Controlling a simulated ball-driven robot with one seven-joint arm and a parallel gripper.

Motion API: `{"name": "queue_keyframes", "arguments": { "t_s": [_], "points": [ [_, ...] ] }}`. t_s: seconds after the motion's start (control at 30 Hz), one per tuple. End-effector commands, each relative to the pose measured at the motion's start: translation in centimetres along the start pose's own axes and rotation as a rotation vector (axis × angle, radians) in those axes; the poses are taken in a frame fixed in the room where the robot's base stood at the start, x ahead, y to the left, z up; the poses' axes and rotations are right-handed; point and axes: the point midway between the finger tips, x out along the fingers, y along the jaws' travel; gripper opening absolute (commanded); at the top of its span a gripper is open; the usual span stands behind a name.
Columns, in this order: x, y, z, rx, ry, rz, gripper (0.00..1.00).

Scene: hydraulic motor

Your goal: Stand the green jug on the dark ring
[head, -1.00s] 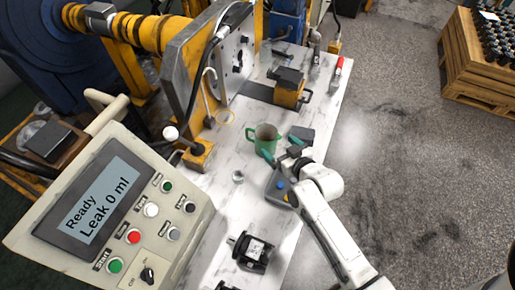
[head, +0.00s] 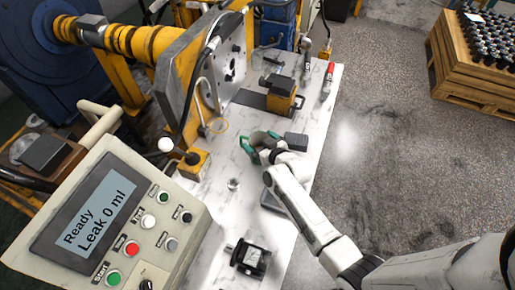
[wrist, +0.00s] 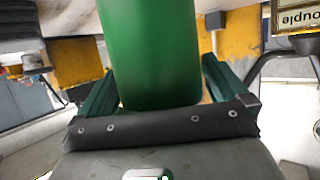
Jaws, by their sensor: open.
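The green jug (head: 261,137) stands on the white marbled table in the head view, partly hidden by my gripper (head: 260,145). In the wrist view the jug's smooth green side (wrist: 150,50) fills the upper middle. My gripper's green fingers (wrist: 157,80) are open, one on each side of the jug. I cannot tell whether either finger touches it. I cannot make out a dark ring for certain in either view.
A small metal ring-like part (head: 233,184) and a black motor (head: 250,257) lie nearer on the table. A dark block (head: 296,141) sits just right of the jug. A yellow-and-black device (head: 283,95) stands behind. The control panel (head: 105,215) is at left.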

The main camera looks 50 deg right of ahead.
Motion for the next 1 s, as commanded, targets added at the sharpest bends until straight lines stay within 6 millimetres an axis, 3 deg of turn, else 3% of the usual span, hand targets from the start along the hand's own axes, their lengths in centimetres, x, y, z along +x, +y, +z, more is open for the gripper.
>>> {"name": "queue_keyframes", "arguments": {
  "t_s": [0.17, 0.77, 1.0],
  "points": [
    [-0.02, 0.00, 0.01, 0.000, 0.000, 0.000, 0.98],
    [-0.03, 0.01, -0.10, 0.000, 0.002, 0.000, 0.41],
    [-0.11, 0.00, -0.33, 0.000, 0.003, 0.000, 0.40]
  ]
}}
